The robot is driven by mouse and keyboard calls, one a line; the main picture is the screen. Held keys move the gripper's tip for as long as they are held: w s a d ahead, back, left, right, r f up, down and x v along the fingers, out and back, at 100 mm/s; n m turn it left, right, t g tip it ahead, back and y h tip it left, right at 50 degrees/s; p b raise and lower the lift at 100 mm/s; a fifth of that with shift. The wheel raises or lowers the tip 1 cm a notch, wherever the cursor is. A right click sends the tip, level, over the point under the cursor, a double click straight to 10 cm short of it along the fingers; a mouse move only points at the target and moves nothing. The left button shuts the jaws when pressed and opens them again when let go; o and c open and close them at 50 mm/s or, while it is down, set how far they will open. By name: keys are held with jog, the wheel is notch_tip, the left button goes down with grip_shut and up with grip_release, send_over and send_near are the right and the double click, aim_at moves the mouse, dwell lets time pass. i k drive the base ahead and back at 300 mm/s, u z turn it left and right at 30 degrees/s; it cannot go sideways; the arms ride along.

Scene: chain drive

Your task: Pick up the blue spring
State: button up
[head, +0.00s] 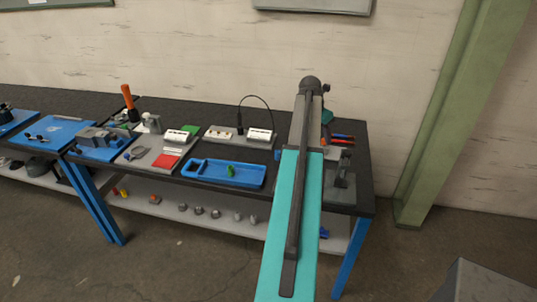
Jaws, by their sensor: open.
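I cannot make out a blue spring for certain in the head view. A small blue item (324,233) lies on the lower shelf just right of my arm, too small to identify. A blue tray (250,181) on the bench holds a small green piece (230,171). My arm reaches up the picture over the right part of the bench and hides what lies behind it. My gripper cannot be made out; its end of the arm is hidden behind the arm links.
The dark bench (366,195) carries white boxes (180,136), a red pad (166,161), a blue fixture (100,153) and an orange-handled tool (127,96). A dark stand (343,169) is right of my arm. Several small parts line the lower shelf (170,210). A green post (440,110) rises at right.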

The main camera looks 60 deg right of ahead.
aim_at(277, 153)
jog(key=i, duration=0.85)
jog(key=z, duration=0.05)
